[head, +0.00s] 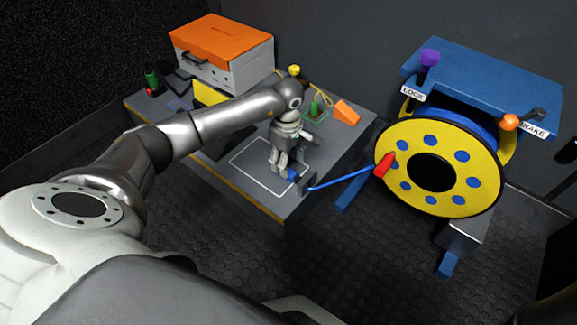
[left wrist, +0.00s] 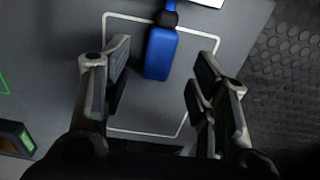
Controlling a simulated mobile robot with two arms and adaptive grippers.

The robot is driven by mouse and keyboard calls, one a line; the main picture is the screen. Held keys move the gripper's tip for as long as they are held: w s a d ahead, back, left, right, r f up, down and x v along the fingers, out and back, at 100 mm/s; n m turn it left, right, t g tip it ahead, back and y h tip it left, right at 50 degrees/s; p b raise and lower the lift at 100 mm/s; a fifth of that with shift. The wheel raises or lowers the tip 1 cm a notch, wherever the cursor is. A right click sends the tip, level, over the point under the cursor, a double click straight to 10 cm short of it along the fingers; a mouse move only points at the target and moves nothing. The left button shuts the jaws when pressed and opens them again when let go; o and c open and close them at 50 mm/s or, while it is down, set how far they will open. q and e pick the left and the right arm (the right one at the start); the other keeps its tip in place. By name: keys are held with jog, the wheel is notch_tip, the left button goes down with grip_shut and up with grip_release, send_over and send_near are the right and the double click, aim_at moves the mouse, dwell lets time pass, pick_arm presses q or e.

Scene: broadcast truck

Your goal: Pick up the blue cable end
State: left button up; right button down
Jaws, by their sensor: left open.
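The blue cable end (left wrist: 161,53) is a blue block with a black collar on a grey table, partly inside a white outlined rectangle. In the left wrist view it lies between and beyond the two open fingers of my left gripper (left wrist: 160,95), and neither finger appears to touch it. In the head view my left gripper (head: 284,168) points down over the table, close to the blue cable end (head: 292,175), which it partly hides. A blue cable (head: 340,180) runs from near the table's corner to the reel. My right gripper is not seen.
A yellow cable reel (head: 403,142) with a red handle stands on the right under a blue frame (head: 490,75) with LOCK and BRAKE levers. An orange-topped case (head: 225,50) sits at the table's back. An orange wedge (head: 346,112) lies near the table's right edge.

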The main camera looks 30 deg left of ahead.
aim_at(290, 175)
pick_arm(q)
notch_tip(290, 175, down, 4)
jog(key=b, duration=0.3)
jog(key=shift+d, duration=0.15)
jog(key=shift+f+b, duration=0.55)
jog(key=shift+b, duration=0.1)
jog(key=shift+r, duration=0.1)
jog(key=shift+c, duration=0.3)
jog(key=c, duration=1.1)
